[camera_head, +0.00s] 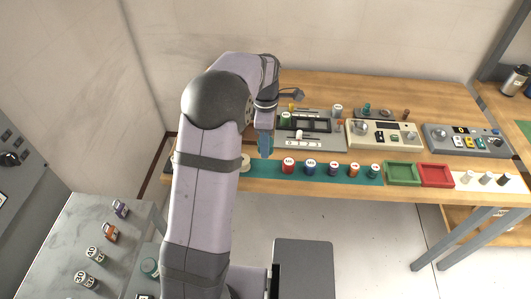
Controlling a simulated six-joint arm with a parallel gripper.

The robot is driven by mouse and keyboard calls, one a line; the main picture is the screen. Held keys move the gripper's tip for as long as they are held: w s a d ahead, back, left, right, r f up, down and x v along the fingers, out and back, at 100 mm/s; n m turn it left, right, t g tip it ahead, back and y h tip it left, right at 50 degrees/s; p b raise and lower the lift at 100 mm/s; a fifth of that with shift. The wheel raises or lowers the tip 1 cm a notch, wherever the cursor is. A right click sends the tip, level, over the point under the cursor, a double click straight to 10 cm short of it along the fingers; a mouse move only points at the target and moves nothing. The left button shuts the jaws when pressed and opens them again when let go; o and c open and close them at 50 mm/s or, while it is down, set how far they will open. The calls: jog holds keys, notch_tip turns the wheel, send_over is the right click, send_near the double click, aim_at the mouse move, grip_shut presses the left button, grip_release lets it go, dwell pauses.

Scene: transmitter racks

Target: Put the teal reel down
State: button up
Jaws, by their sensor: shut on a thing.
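My gripper (266,132) points down above the left part of the long teal mat on the wooden bench. It is shut on a teal-blue thing (266,148), taken to be the teal reel, whose outline is small and partly merges with the fingers. I cannot tell whether the reel touches the mat (339,181). A cream reel (245,162) sits just left of it, partly behind my arm. To the right, several capped reels stand upright in a row on the mat, among them a red one (288,168) and a blue one (310,168).
Behind the mat stand a grey panel (335,142), a beige device (383,134) and a grey device (465,140). A green tray (402,174) and a red tray (436,175) lie right of the mat.

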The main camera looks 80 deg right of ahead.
jog(key=shift+r, duration=0.5)
jog(key=shift+w, duration=0.35)
jog(key=w+a+r+p, duration=0.15)
jog(key=w+a, duration=0.25)
jog(key=w, duration=0.7)
jog(key=w+a+p, duration=0.3)
jog(key=w+a, duration=0.2)
jog(key=w, duration=0.5)
jog(key=w+a+r+p, duration=0.15)
jog(key=w+a, duration=0.25)
jog(key=w, duration=0.7)
jog(key=w+a+r+p, duration=0.1)
jog(key=w+a+p, duration=0.1)
jog(key=a, duration=0.9)
jog(key=w+a+p, duration=0.2)
jog(key=w+a, duration=0.3)
jog(key=a, duration=0.7)
jog(key=w+a+r+p, duration=0.1)
jog(key=w+a+p, duration=0.2)
jog(key=a, duration=0.8)
jog(key=shift+w+a+r, duration=0.15)
jog(key=shift+a+r, duration=0.15)
jog(key=shift+r, duration=0.05)
